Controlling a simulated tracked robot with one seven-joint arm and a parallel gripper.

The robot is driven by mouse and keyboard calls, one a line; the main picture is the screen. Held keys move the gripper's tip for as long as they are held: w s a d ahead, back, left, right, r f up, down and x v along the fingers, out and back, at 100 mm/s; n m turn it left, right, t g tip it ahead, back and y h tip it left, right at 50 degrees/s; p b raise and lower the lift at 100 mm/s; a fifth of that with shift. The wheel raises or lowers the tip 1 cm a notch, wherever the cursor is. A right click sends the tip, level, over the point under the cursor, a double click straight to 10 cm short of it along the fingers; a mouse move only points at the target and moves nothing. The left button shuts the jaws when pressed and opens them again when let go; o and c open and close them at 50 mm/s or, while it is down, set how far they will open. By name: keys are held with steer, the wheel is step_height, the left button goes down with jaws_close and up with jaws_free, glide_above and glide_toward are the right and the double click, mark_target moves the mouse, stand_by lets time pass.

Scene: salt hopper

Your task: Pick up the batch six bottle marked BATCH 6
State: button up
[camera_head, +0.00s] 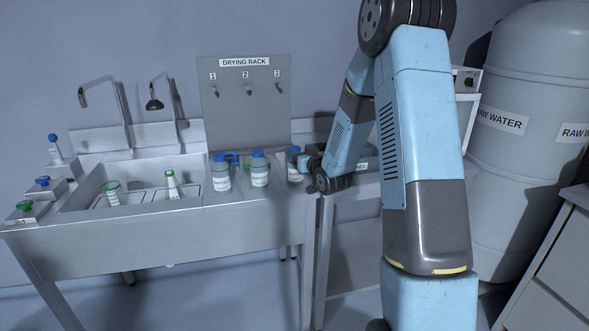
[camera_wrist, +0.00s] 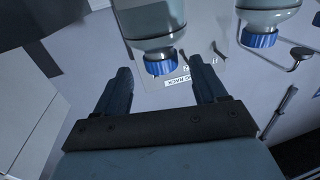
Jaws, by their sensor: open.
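Three clear bottles with blue caps and white labels stand in a row on the steel counter right of the sink: a left one (camera_head: 221,174), a middle one (camera_head: 259,170) and a right one (camera_head: 294,168). Their label print is too small to read, so I cannot tell which is BATCH 6. My gripper (camera_head: 308,166) is beside the right bottle, partly covering it. In the wrist view my gripper (camera_wrist: 161,72) is open, its fingers apart. A bottle (camera_wrist: 152,18) appears upside down there, its blue cap between the fingertips in the picture; I cannot tell if they touch. Another bottle (camera_wrist: 268,15) is right of it.
The drying rack (camera_head: 246,105) with numbered hooks stands behind the bottles. The sink (camera_head: 140,180) at left holds green-topped glassware, with two taps above. Small stands with blue and green tops are at far left. A raw water tank (camera_head: 525,130) stands at right.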

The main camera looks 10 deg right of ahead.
mark_target(293, 147)
steer(key=shift+w+a+f, duration=0.1)
steer(key=shift+w+a, duration=0.1)
steer(key=shift+w, duration=0.7)
steer(key=shift+w+a+r, duration=0.1)
steer(key=shift+w+a, duration=0.15)
steer(key=shift+w, duration=0.7)
steer(key=shift+w+a+f, duration=0.1)
steer(key=shift+w+a, duration=0.1)
steer(key=shift+w, duration=0.7)
jaws_close()
